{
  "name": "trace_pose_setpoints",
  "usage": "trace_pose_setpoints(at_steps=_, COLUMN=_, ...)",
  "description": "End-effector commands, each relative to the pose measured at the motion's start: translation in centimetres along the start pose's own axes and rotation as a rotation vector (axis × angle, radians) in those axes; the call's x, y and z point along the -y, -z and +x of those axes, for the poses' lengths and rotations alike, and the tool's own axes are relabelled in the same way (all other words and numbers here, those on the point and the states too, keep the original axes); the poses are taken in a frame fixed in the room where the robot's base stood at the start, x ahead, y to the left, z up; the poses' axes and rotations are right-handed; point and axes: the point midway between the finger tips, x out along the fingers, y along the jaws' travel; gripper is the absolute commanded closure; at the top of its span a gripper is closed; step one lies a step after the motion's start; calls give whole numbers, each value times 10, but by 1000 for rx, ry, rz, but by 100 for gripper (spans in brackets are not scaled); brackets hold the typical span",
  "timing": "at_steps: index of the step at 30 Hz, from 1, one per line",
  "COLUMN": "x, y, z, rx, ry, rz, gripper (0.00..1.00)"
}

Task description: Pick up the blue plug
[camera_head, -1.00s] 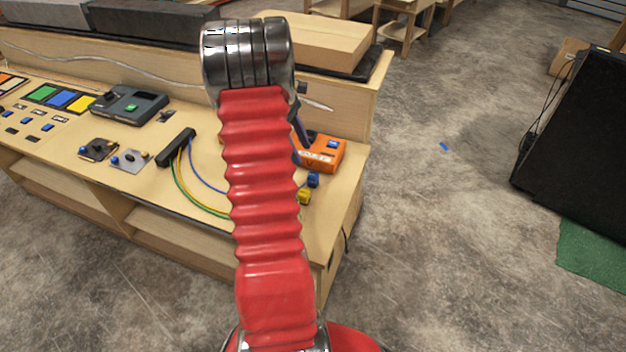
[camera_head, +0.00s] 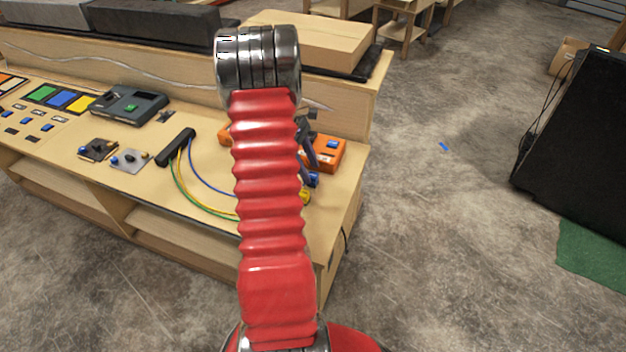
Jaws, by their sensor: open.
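The blue plug (camera_head: 315,180) sits on the wooden bench near its right end, just in front of the orange box (camera_head: 330,153). My dark gripper (camera_head: 311,165) shows only in part, behind and right of my red arm. Its visible finger reaches down to just above the blue plug and covers part of it. Whether it touches the plug I cannot tell. The gripper is open. A yellow plug (camera_head: 306,197) lies just in front of the blue one, partly hidden by my arm.
Blue, yellow and green wires run from a black strip (camera_head: 176,147) left of my arm. A grey device with a green button (camera_head: 130,105) and coloured panels stand further left. A raised back ledge carries a wooden box (camera_head: 315,40).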

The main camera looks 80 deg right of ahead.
Motion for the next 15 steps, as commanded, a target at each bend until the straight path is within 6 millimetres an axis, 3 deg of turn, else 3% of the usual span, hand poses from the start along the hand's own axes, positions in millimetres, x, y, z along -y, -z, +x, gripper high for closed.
trace_pose_setpoints(at_steps=7, x=3, y=-1, z=33, rx=1, ry=3, rz=1, gripper=55)
trace_pose_setpoints(at_steps=15, x=2, y=-1, z=38, rx=-1, ry=0, rz=0, gripper=55)
